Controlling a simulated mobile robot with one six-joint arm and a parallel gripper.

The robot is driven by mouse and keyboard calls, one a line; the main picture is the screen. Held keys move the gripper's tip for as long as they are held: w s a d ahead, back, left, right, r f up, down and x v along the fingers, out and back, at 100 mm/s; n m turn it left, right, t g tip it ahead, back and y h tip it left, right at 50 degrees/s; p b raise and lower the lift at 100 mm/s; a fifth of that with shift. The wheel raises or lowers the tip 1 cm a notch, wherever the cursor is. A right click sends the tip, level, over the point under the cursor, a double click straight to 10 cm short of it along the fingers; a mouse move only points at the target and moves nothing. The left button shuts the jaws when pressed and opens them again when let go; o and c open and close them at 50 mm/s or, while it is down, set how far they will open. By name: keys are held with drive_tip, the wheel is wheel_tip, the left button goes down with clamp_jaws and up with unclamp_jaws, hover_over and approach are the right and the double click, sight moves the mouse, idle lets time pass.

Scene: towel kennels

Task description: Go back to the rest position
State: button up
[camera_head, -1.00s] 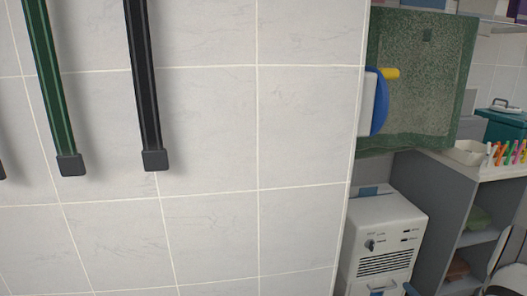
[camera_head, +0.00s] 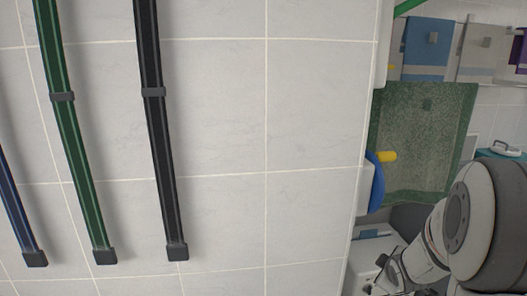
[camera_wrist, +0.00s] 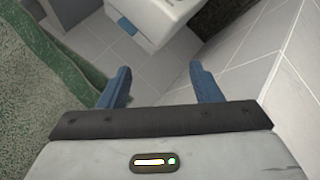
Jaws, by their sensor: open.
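My gripper (camera_wrist: 158,86) shows in the wrist view with its two blue fingers spread apart. Nothing is between them, and grey floor tiles lie beyond. A green towel (camera_head: 425,140) hangs in the head view above and behind my arm. Green cloth (camera_wrist: 40,95) also fills the left side of the wrist view, beside the left finger.
A pale tiled wall (camera_head: 310,120) fills most of the head view, with green (camera_head: 80,180) and black (camera_head: 165,170) straps on it. A blue towel (camera_head: 425,50) hangs at the upper right. A white cabinet (camera_wrist: 160,15) stands ahead in the wrist view.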

drive_tip(key=s+a+r+m+g+y+p, duration=0.1)
drive_tip(key=s+a+r+m+g+p, duration=0.2)
drive_tip(key=s+a+r+p, duration=0.4)
drive_tip(key=s+a+r+m+g+y+p, duration=0.1)
drive_tip(key=s+a+r+m+g+p, duration=0.2)
drive_tip(key=s+a+r+m+p, duration=0.3)
drive_tip(key=s+a+r+p, duration=0.1)
drive_tip(key=s+a+r, duration=0.4)
drive_tip(key=s+r, duration=0.4)
wheel_tip(320, 180, up, 2)
drive_tip(key=shift+a+r+y+p, duration=0.15)
drive_tip(key=shift+y+p, duration=0.15)
